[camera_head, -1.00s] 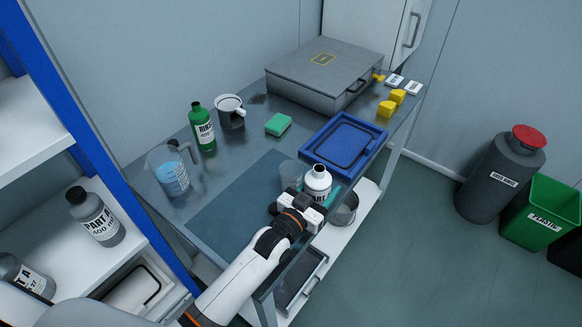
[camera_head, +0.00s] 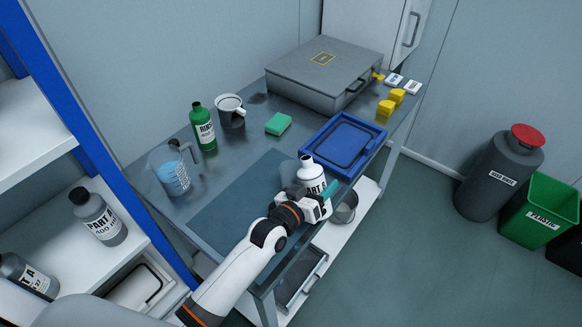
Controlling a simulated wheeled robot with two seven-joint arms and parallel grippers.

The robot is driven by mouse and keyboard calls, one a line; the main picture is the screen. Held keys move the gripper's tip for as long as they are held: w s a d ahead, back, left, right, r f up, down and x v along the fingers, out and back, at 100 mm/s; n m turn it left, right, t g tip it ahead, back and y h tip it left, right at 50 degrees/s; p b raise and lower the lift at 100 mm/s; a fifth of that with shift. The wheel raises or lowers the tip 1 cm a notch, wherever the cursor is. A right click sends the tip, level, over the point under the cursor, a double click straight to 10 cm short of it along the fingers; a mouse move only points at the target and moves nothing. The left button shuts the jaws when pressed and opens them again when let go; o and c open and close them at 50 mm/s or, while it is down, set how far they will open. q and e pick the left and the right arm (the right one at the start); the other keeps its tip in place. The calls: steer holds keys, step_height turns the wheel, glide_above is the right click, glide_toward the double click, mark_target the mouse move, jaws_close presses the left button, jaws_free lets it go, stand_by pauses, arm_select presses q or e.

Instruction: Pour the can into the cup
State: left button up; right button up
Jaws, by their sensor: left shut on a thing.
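A white can marked "PART" (camera_head: 311,175) with a dark open mouth is held near the front edge of the workbench. It leans to the left. My left gripper (camera_head: 324,197) is shut on it, low on its body. A clear cup (camera_head: 289,172) stands just left of the can and is partly hidden behind it. The can's mouth is close to the cup's upper right side; I cannot tell whether it is over the rim. No liquid stream shows. My right gripper is not in view.
A dark mat (camera_head: 235,208) lies bare to the left. A blue tray (camera_head: 343,146) is just behind the can.

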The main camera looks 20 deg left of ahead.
mark_target(323, 180)
arm_select(q)
steer(key=shift+w+a+f+n+g, duration=0.1)
steer(key=shift+n+g, duration=0.05)
steer(key=shift+n, duration=0.35)
steer(key=shift+w+a+n+g, duration=0.1)
steer(key=shift+n+g, duration=0.05)
steer(key=shift+n, duration=0.35)
steer(key=shift+s+d+r+n+g, duration=0.15)
steer(key=shift+r+n+g, duration=0.15)
steer(key=shift+r+n, duration=0.4)
stand_by(0.3)
steer(key=shift+s+d+f+n+h, duration=0.25)
steer(key=shift+f+n+h, duration=0.2)
steer(key=shift+n, duration=0.25)
stand_by(0.6)
steer(key=shift+s+d+r+n+g+p, duration=0.1)
steer(key=shift+d+r+n+g+p, duration=0.2)
steer(key=shift+r+n+g+p, duration=0.3)
stand_by(0.8)
steer(key=shift+s+d+f+n+h, duration=0.15)
steer(key=shift+f+n+h, duration=0.15)
steer(key=shift+n, duration=0.5)
stand_by(0.6)
steer(key=shift+r, duration=0.1)
steer(key=shift+r, duration=0.2)
